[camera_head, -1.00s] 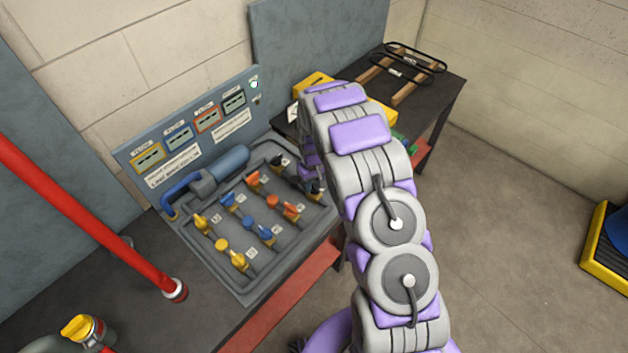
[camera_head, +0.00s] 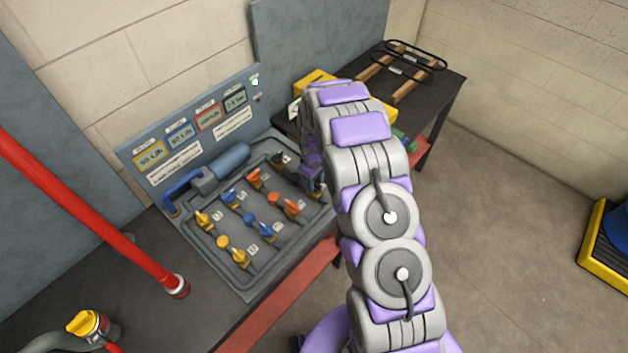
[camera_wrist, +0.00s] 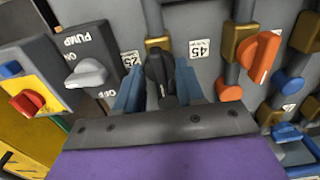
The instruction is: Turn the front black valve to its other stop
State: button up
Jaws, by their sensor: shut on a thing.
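In the wrist view a black valve handle (camera_wrist: 158,74) stands between the two blue fingers of my gripper (camera_wrist: 159,82), beside a label reading 25. The fingers are shut on the handle, one on each side. The handle points roughly up and down in that view. In the head view my gripper (camera_head: 312,178) is mostly hidden behind my arm, at the right edge of the grey valve panel (camera_head: 252,287). The gripped valve is hidden in the head view.
Orange valves (camera_head: 292,207), blue valves (camera_head: 265,229) and yellow valves (camera_head: 239,256) fill the panel to the left. A red pipe (camera_head: 90,220) rises at left.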

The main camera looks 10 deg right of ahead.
jog(key=shift+s+f, duration=0.15)
jog(key=shift+s, duration=0.05)
jog(key=o, duration=1)
jog(key=shift+w, duration=0.1)
jog(key=shift+r, duration=0.25)
jog(key=shift+w+r+p, duration=0.1)
jog(key=shift+r+p, duration=0.25)
jog(key=shift+r, duration=8.15)
